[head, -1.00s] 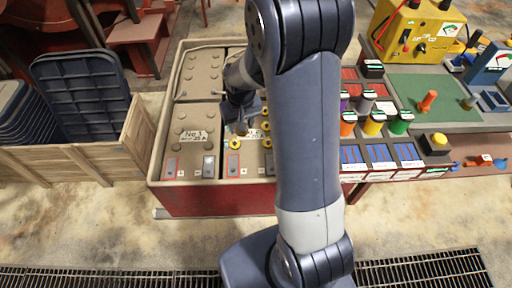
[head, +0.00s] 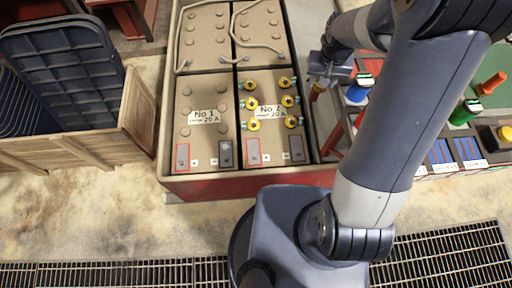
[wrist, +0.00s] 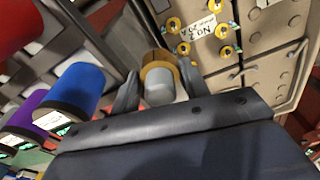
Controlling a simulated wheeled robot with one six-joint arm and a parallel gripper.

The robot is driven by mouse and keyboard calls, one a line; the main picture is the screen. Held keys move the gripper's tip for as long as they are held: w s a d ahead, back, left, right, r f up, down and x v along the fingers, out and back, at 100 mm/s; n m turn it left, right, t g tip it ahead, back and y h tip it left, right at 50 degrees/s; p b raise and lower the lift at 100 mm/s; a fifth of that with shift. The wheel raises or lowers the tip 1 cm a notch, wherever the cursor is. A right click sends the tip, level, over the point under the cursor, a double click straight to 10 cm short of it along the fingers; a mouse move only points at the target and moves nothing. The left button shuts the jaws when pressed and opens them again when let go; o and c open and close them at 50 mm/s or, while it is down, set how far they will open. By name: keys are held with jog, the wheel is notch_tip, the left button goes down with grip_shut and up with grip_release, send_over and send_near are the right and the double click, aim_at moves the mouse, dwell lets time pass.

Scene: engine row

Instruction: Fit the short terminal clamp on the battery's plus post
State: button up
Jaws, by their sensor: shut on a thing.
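My gripper (wrist: 158,90) is shut on a short cylindrical piece (wrist: 160,76) with a grey near end and a brass-orange collar. In the head view the gripper (head: 325,75) hangs at the right edge of battery No 2 (head: 268,133), the orange end of the piece (head: 317,91) pointing down, apart from the battery top. Battery No 1 (head: 204,132) stands to its left. Each battery's front end has a red-outlined grey terminal patch (head: 252,152) at left and a dark patch (head: 297,149) at right. I cannot make out which thing is the short terminal clamp.
Several yellow caps (head: 252,103) sit on battery No 2. Blue (wrist: 74,86) and purple (wrist: 41,110) cylinders stand close beside my gripper. A wooden crate (head: 128,130) is at left. My arm hides part of the right bench.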

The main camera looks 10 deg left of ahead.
jog(key=s+a+f+n+b, duration=0.1)
jog(key=a+f+b, duration=0.4)
jog(key=f+b, duration=0.25)
jog(key=s+a+f+b, duration=0.2)
jog(key=a+f+b, duration=0.2)
jog(key=f+b, duration=0.3)
jog(key=n+b, duration=0.1)
jog(key=b, duration=1.4)
send_over(254, 156)
jog(key=f, duration=1.7)
jog(key=shift+w+d+f, duration=0.15)
jog(key=shift+w, duration=0.1)
jog(key=shift+s+f+b, duration=0.2)
jog(key=shift+b, duration=0.15)
jog(key=shift+s, duration=0.1)
jog(key=shift+f+b, duration=2.9)
jog(key=shift+f, duration=0.95)
jog(key=o, duration=1.2)
